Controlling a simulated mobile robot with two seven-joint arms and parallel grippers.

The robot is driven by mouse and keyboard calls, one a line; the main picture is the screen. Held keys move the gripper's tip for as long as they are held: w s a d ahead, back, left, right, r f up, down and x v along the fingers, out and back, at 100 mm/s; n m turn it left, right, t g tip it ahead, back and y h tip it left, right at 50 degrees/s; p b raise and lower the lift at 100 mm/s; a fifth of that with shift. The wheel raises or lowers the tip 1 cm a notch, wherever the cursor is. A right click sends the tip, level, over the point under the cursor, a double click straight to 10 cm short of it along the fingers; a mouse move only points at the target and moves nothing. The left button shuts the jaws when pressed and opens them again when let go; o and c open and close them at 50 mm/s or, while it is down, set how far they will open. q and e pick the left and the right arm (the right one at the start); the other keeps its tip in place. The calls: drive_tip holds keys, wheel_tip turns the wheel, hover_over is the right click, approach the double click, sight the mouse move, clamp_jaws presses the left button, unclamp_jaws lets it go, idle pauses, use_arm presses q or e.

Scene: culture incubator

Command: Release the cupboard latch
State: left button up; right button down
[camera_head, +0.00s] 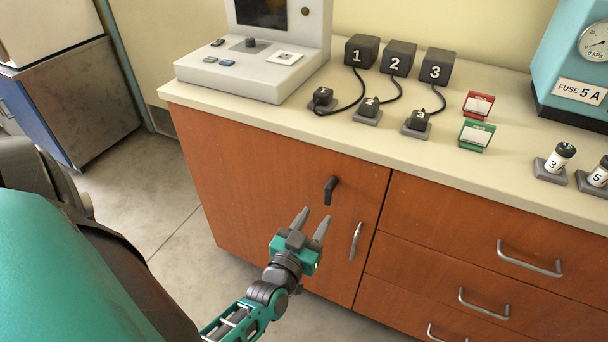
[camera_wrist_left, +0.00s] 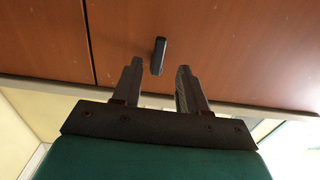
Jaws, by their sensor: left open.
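The cupboard latch (camera_head: 330,188) is a small black lever on the orange-brown cupboard door (camera_head: 250,170), near the door's upper right. It hangs roughly downward with a slight tilt. In the left wrist view the latch (camera_wrist_left: 158,56) shows just beyond the fingertips, between them. My left gripper (camera_head: 314,217) is open and empty, just below the latch in the head view, with its fingers pointing at the door. I cannot tell whether it touches the door. The door's silver handle (camera_head: 355,241) is to the right of the gripper. My right gripper is not in view.
The counter (camera_head: 430,150) above holds a grey device (camera_head: 260,65), black numbered blocks (camera_head: 397,58), red and green cards (camera_head: 476,135), and small numbered vials (camera_head: 560,158). Drawers with silver handles (camera_head: 530,260) are right of the door. The floor (camera_head: 170,225) to the left is clear.

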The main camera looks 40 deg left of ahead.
use_arm(q)
drive_tip(key=v, duration=0.5)
drive_tip(key=shift+s, duration=0.1)
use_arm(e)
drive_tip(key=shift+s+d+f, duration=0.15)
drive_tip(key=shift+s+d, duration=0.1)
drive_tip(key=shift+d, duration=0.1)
use_arm(q)
drive_tip(key=s+d+r+m+g+h+p, duration=0.2)
drive_tip(key=s+d+m+g+h+p, duration=0.3)
drive_tip(key=d, duration=0.5)
drive_tip(key=shift+g+h+p, duration=0.7)
drive_tip(key=shift+g+p, duration=0.1)
drive_tip(key=shift+p, duration=0.25)
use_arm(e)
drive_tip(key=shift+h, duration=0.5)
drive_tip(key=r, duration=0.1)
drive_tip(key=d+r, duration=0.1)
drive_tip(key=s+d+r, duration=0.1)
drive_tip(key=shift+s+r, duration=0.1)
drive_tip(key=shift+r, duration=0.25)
use_arm(q)
drive_tip(key=shift+s, duration=0.1)
